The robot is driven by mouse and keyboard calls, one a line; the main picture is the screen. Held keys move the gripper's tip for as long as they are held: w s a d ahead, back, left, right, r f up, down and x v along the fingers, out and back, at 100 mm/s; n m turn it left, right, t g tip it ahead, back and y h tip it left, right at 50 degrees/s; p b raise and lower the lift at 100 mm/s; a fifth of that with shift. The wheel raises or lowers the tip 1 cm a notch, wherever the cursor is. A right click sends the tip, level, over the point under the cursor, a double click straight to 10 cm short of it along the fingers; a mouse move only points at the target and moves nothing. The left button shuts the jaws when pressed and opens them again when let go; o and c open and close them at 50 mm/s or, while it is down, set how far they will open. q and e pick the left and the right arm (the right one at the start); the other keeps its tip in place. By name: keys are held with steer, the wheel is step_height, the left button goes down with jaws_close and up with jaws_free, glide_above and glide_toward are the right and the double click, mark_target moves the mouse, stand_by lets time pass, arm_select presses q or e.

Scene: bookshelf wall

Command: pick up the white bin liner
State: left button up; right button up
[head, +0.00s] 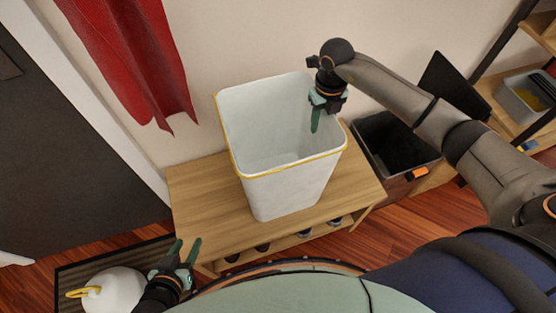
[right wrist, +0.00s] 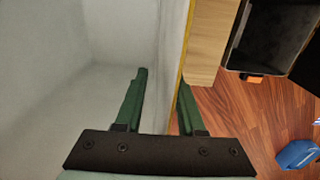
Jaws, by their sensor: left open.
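The white bin liner (head: 285,185) stands open and upright on a wooden bench, box-shaped with a yellow rim. My right gripper (head: 326,112) is at its right rim, pointing down. In the right wrist view, the gripper (right wrist: 160,105) has one finger inside the liner and the other outside, with the liner's wall (right wrist: 172,60) between them. A gap shows between the inner finger and the wall, so the jaws look open. The outer finger is partly hidden by the wall. My left gripper (head: 187,245) is open and empty, low beside the bench's front left corner.
The wooden bench (head: 205,190) has small dark items on its lower shelf. A black open bin (head: 395,145) stands to its right. A white rounded thing with a yellow loop (head: 115,290) lies on a mat at lower left. Red cloth (head: 140,55) hangs on the wall.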

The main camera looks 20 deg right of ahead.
jaws_close()
steer(key=shift+d, duration=0.15)
stand_by(1.0)
